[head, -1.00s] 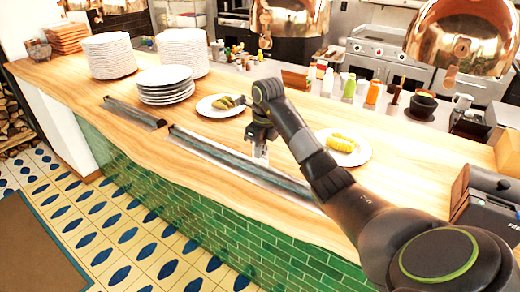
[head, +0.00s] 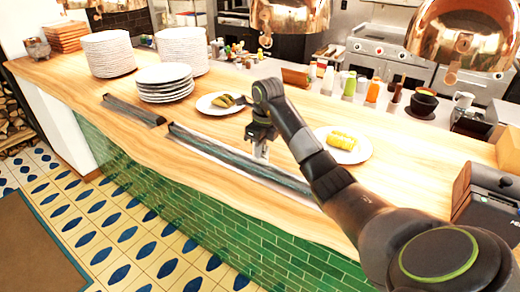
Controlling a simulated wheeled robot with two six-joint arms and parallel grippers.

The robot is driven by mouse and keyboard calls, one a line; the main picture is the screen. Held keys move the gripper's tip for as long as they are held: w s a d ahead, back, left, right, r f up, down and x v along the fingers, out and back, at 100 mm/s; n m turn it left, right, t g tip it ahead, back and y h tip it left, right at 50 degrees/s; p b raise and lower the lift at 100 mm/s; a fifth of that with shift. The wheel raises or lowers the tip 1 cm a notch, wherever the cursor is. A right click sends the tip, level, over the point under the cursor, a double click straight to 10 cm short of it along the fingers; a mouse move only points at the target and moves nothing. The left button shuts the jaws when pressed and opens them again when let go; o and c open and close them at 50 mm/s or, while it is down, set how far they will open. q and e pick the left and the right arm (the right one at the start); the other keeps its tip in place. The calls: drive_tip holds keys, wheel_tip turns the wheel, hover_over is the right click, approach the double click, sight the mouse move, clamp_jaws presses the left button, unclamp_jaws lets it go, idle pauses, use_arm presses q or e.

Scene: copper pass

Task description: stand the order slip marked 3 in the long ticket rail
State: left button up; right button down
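The long ticket rail (head: 215,149) is a dark metal strip along the front of the wooden counter, running from the middle toward the lower right. A shorter rail (head: 133,111) lies to its left. My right gripper (head: 260,150) points down just above or at the far side of the long rail, around its middle. A small pale shape shows at its fingertips; I cannot tell whether it is the fingers or a slip, nor whether they are open. No slip marked 3 can be made out. My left gripper is not in view.
A plate with green food (head: 205,107) and a plate with yellow food (head: 357,155) stand behind the rail, either side of my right gripper. Plate stacks (head: 107,55) stand at the left. Copper lamps (head: 465,35) hang above. A dark machine (head: 492,205) is at the right.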

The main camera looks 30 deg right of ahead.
idle(0.3)
drive_tip(key=c, duration=1.1)
unclamp_jaws()
drive_tip(key=shift+r+p, duration=1.1)
drive_tip(key=shift+r, duration=0.3)
wheel_tip(320, 180, up, 3)
drive_tip(key=p, duration=0.3)
drive_tip(key=shift+r, duration=0.15)
